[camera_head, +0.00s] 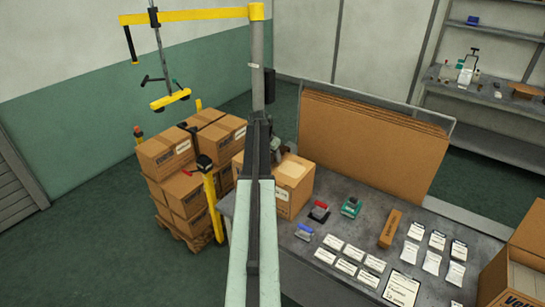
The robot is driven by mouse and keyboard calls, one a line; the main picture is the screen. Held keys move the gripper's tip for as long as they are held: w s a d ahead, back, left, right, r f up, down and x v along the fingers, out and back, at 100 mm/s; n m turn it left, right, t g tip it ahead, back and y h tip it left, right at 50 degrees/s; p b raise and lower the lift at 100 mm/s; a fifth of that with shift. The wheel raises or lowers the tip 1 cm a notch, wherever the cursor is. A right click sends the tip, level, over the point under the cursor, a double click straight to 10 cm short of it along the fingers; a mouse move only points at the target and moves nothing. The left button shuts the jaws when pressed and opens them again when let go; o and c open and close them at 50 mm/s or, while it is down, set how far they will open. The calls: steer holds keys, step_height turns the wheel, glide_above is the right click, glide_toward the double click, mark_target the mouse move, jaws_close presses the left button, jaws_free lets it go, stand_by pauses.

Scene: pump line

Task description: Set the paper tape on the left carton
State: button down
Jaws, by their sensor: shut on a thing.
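The left carton (297,186) is a brown box on the left end of the grey bench, its left part hidden behind my arm. My gripper (281,146) shows as a small grey shape just right of the arm, at the back edge of that carton in the picture. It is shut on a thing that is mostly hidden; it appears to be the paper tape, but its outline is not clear. Whether it touches the carton cannot be told. The right carton (528,250) stands open at the bench's right end, cut by the picture edge.
Red (319,211), green (351,207) and blue (304,232) handled tools lie on the bench (372,212). A long brown box (390,228) and several white labels lie to their right. Cardboard sheets (370,145) stand behind. A carton pallet (185,232) and a yellow-beamed post (257,55) stand left.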

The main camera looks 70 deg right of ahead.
steer(key=shift+f, duration=0.1)
steer(key=shift+f+b, duration=0.25)
steer(key=shift+b, duration=0.1)
steer(key=shift+a, duration=0.1)
steer(key=shift+s+a+f+b, duration=0.1)
steer(key=shift+a+f+b, duration=0.1)
steer(key=shift+b, duration=0.1)
steer(key=c, duration=0.7)
jaws_free()
